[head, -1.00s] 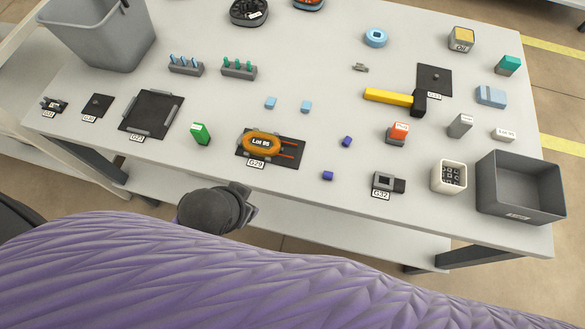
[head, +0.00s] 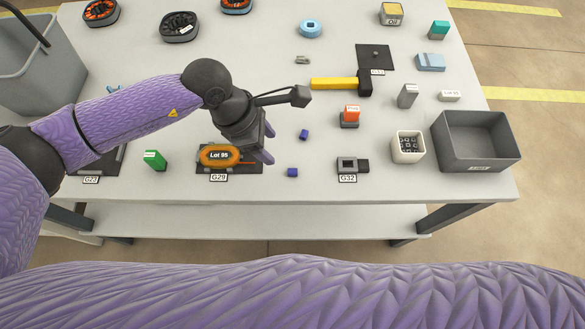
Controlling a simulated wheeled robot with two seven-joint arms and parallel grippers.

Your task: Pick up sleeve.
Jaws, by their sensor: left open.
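Two small dark blue pieces, which look like sleeves, lie on the table: one sleeve (head: 304,134) farther back and another sleeve (head: 292,172) nearer the front edge. My left gripper (head: 267,144) is open and empty, pointing down just left of both pieces and apart from them in the picture. The gripper partly hides the pad and the coil's red leads. My right gripper is out of view.
A black-and-grey fixture (head: 352,165) tagged G32, a cream cup (head: 407,146) and a grey bin (head: 478,142) stand to the right. A yellow-handled hammer (head: 335,84) lies farther back. A green block (head: 155,160) is left of the coil.

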